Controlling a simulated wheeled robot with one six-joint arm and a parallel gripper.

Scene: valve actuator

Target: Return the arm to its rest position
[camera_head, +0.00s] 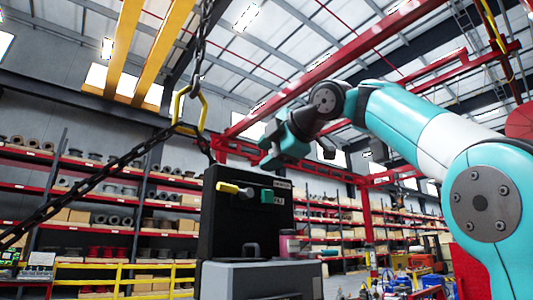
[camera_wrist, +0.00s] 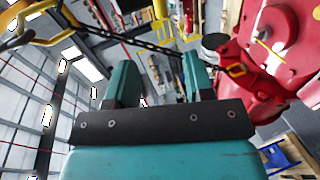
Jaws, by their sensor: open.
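My teal and white arm (camera_head: 435,135) reaches in from the right of the head view, raised and bent. My gripper (camera_head: 285,150) is up in the air above and beyond the top right of a black panel (camera_head: 228,228), with no visible contact. In the wrist view, its two teal fingers stand apart with nothing between them (camera_wrist: 160,75). The panel carries a yellow-handled lever (camera_head: 235,189), lying roughly level, and a small green block (camera_head: 267,196).
A heavy chain (camera_head: 95,185) with a yellow link (camera_head: 188,112) hangs left of the panel. Shelves and a yellow railing (camera_head: 118,280) lie behind. The wrist view shows a red machine (camera_wrist: 275,45) at right.

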